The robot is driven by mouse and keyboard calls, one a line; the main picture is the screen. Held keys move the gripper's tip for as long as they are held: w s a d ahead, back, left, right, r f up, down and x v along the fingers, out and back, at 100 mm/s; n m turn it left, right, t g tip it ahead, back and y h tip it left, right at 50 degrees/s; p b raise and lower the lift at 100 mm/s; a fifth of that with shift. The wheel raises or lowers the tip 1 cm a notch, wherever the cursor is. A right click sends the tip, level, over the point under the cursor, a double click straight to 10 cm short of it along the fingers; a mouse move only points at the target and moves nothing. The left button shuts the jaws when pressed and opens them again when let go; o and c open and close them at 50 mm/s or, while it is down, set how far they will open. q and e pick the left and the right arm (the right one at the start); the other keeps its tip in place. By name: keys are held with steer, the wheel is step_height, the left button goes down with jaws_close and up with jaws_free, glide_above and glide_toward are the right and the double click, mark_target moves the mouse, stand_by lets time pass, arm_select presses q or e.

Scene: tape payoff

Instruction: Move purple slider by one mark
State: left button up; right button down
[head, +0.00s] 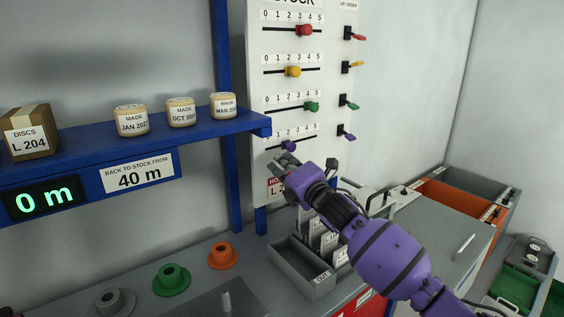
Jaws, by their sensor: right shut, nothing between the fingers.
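The purple slider (289,146) is a small knob on the lowest scale of the white stock board (257,100). It sits left of the middle of its track, toward the low numbers; I cannot tell its exact mark. My right gripper (279,165), on the purple arm, is just below and slightly left of the knob. Its fingers are shut and hold nothing. I cannot tell whether they touch the knob. The arm hides part of a red-edged label below the scale. My left gripper is not in view.
Red (305,30), yellow (293,71) and green (312,107) sliders sit on the scales above. Coloured levers line the board's right side. A grey card tray (300,268) stands below.

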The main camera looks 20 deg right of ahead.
steer(key=shift+w+d+r, duration=0.15)
steer(key=shift+w+d, duration=0.05)
steer(key=shift+d, duration=0.25)
steer(key=shift+w+d+r, duration=0.15)
steer(key=shift+w+d, duration=0.05)
steer(key=shift+d, duration=0.25)
steer(key=shift+f, duration=0.2)
steer(key=shift+a+f, duration=0.1)
